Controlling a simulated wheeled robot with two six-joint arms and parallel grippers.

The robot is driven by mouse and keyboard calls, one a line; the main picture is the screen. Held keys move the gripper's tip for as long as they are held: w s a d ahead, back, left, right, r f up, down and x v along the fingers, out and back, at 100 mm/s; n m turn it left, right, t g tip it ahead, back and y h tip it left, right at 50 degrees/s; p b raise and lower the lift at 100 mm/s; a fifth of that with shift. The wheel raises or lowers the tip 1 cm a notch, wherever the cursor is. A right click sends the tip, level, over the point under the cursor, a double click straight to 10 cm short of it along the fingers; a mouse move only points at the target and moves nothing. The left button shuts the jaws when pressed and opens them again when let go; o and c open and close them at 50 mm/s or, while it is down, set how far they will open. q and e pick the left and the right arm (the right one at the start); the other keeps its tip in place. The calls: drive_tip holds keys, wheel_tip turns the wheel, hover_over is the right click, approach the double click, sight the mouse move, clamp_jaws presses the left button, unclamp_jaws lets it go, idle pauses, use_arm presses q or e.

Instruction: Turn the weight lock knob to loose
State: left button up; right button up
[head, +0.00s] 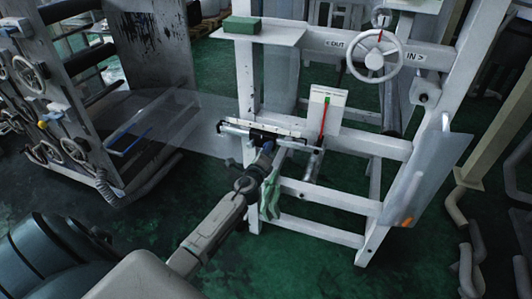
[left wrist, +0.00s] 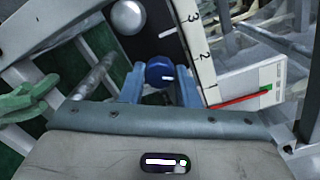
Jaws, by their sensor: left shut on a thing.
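The weight lock knob (left wrist: 158,72) is a round blue knob in the left wrist view, with a short white mark that points right. My left gripper (left wrist: 160,88) has its two blue-grey fingers on either side of the knob and is shut on it. In the head view my left gripper (head: 264,149) is at the dark block on the frame's front rail, and it hides the knob there. My right gripper is not in view.
A numbered scale (left wrist: 197,45) and a gauge plate (head: 328,104) with a red pointer and green mark sit close by. A silver ball (left wrist: 127,17) is near the knob. A handwheel (head: 374,56) is higher up.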

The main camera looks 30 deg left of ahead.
use_arm(q)
drive_tip(key=shift+n+h+b, duration=0.5)
drive_tip(key=shift+n+b, duration=3.05)
drive_tip(key=shift+n, duration=3.65)
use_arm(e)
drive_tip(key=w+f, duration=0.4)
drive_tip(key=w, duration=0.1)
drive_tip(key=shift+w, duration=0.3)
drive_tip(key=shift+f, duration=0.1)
use_arm(q)
drive_tip(key=o, duration=1)
drive_tip(key=shift+s, duration=0.1)
drive_tip(key=b+v, duration=0.2)
drive_tip(key=v, duration=0.8)
drive_tip(key=shift+s+r, duration=0.15)
drive_tip(key=shift+s, duration=0.2)
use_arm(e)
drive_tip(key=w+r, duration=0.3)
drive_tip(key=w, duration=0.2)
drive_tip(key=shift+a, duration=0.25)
